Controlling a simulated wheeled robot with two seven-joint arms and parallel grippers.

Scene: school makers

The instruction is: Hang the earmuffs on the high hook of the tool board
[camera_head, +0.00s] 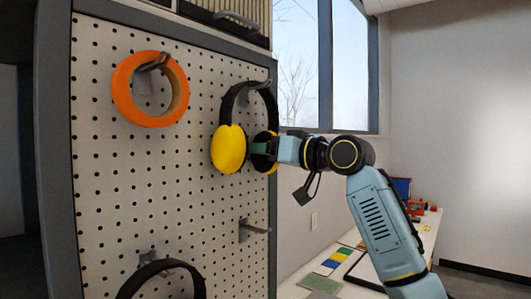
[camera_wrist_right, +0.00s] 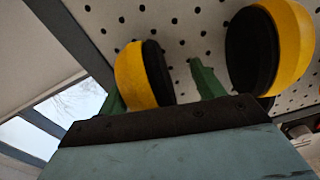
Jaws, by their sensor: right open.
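The earmuffs (camera_head: 229,149), with yellow cups and a black headband, are at the upper right of the tool board (camera_head: 200,200). Their headband passes over the upper hook (camera_head: 262,85) and the cups hang down, apparently on the hook. My right gripper (camera_head: 262,150) is at the right-hand cup, coming from the right. In the right wrist view its green fingers are apart, one on each side of the nearer yellow cup (camera_wrist_right: 133,78); whether they touch it I cannot tell. The other cup (camera_wrist_right: 285,45) shows at the upper right. My left gripper is not in view.
An orange tape ring (camera_head: 122,92) hangs on a hook at the board's upper left. A lower hook (camera_head: 255,230) is bare. A black curved band (camera_head: 160,266) shows at the bottom. A white worktable (camera_head: 300,275) with small items stands right of the board, below the window.

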